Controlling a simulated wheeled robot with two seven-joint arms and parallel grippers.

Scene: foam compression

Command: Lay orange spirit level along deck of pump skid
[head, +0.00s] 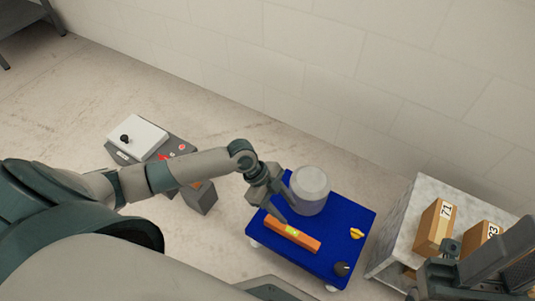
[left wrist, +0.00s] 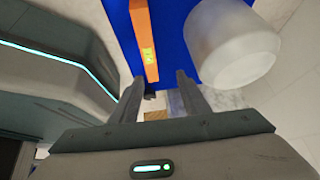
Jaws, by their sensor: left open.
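The orange spirit level (head: 292,235) lies flat on the blue deck of the pump skid (head: 325,262), near its front left edge. It has a yellow-green vial in its middle. My left gripper (head: 276,212) is open and empty, over the skid near the level's left end. In the left wrist view the level (left wrist: 144,35) extends away beyond the open left fingers (left wrist: 160,80), nearer the left finger. Whether a finger touches it I cannot tell. My right gripper (head: 450,262) shows partly at the lower right; its jaws are unclear.
A grey-white cylinder (head: 310,190) stands on the skid beside the level, close to my left gripper. A yellow part (head: 357,233) and a black knob (head: 341,268) are on the deck. A pale stand (head: 400,235) with numbered boxes (head: 434,228) is at right.

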